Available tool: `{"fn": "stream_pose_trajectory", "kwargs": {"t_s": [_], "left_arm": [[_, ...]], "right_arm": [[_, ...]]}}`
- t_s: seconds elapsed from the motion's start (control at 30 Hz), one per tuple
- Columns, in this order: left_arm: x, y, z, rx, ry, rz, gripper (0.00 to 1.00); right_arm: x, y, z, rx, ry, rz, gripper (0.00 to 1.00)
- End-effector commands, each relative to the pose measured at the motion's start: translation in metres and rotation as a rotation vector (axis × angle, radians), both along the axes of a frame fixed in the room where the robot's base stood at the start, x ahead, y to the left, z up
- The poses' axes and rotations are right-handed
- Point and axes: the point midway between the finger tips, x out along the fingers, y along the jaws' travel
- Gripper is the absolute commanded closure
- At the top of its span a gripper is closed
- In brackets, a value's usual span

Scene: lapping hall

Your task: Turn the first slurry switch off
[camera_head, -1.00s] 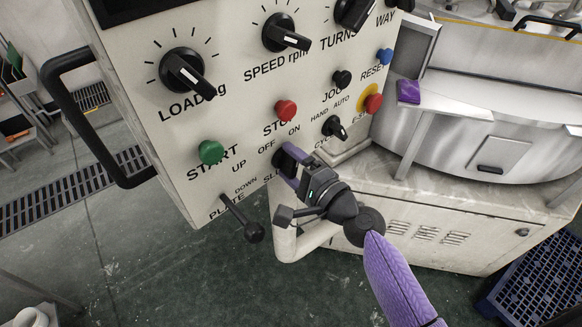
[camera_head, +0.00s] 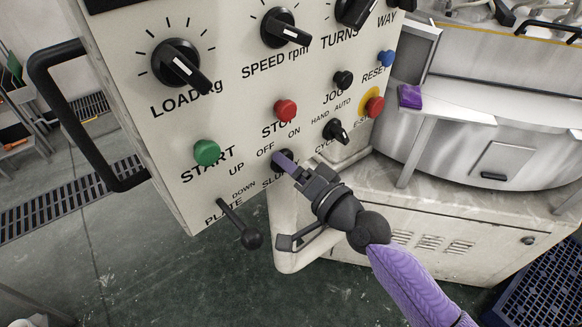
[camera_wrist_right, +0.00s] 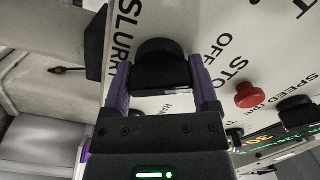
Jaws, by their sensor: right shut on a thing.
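The slurry switch (camera_wrist_right: 158,52) is a black knob on the pale control panel (camera_head: 240,100), below the OFF and ON labels. In the head view it is mostly hidden behind my right gripper (camera_head: 284,161). In the right wrist view my right gripper (camera_wrist_right: 160,84) has its two purple fingers on either side of the knob, shut on it. The SLURRY label shows beside it there. I cannot tell clearly which mark the knob points to. My left gripper is not in view.
A black-balled plate lever (camera_head: 240,225) sticks out to the left of the switch. Nearby are the green start button (camera_head: 206,152), red stop button (camera_head: 285,110), cycle switch (camera_head: 335,131) and yellow-ringed red button (camera_head: 374,105). A black handle (camera_head: 62,115) stands at the panel's left edge.

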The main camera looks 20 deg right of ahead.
Motion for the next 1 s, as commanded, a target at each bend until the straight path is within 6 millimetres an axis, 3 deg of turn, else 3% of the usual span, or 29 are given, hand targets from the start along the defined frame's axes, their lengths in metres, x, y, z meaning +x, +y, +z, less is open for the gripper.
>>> {"fn": "stream_pose_trajectory", "kwargs": {"t_s": [0.57,0.6,0.7,1.0], "left_arm": [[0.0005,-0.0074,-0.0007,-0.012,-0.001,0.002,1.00],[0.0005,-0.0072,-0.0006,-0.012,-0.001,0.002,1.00],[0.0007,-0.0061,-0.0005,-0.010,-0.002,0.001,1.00],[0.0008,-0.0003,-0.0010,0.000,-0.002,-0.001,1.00]], "right_arm": [[-0.0002,0.0000,-0.0010,-0.031,-0.012,0.001,0.82],[-0.0002,0.0000,-0.0010,-0.031,-0.012,0.001,0.19],[-0.0001,0.0000,-0.0009,-0.030,-0.011,0.001,0.00],[-0.0054,-0.0031,-0.0016,-0.029,-0.011,-0.001,0.00]]}}
